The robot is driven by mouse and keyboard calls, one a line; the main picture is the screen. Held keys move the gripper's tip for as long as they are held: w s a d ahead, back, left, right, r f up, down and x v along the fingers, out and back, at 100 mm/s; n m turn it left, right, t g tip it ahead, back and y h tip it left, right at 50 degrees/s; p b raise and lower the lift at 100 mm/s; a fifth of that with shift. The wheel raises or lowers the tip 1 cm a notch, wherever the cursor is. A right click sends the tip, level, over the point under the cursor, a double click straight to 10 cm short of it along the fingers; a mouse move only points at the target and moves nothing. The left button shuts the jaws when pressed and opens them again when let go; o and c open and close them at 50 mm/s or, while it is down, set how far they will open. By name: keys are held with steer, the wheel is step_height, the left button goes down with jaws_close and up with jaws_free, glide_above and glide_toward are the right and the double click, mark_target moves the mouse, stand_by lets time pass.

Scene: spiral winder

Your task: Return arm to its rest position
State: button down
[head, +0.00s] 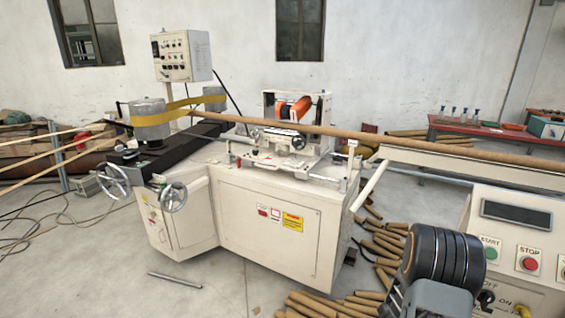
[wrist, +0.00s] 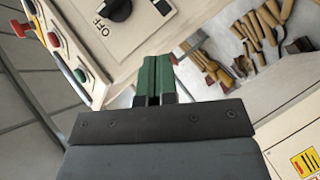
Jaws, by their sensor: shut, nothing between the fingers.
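My gripper (wrist: 155,78) shows in the wrist view as two green fingers pressed side by side, shut and empty. Beyond its tips is the cream control panel (wrist: 160,45), with a black rotary knob (wrist: 116,9) marked OFF near the top edge. The fingers look apart from the panel, but the exact gap is hard to tell. In the head view my arm's dark rounded link (head: 440,258) stands at the lower right, in front of the left part of the control panel (head: 510,222). My fingers do not show clearly there.
The panel has a green START button (head: 491,251) and a red STOP button (head: 528,262). The winder machine (head: 265,225) stands left of my arm, with a long cardboard tube (head: 400,141) running across it. Loose brown tubes (head: 325,303) litter the floor between.

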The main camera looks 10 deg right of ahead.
steer(key=w+a+f+m+t+y, duration=0.1)
steer(key=w+a+f+m+y, duration=0.1)
steer(key=a+f+y, duration=0.4)
steer(key=w+a+r+y+p, duration=0.1)
steer(key=a+r+y, duration=0.35)
steer(key=a, duration=0.55)
steer(key=s+a+r+n+y+p, duration=0.1)
steer(key=s+a+r+n+p, duration=0.1)
steer(key=s+a+r, duration=0.3)
steer(key=s+a+r+n+y+p, duration=0.2)
steer(key=s+a+r, duration=0.3)
steer(key=a+r, duration=0.8)
step_height(320, 180, up, 7)
steer(key=shift+s+a+f+n, duration=0.1)
steer(key=shift+s+a+n, duration=0.15)
steer(key=shift+a+n, duration=0.1)
steer(key=shift+d, duration=0.15)
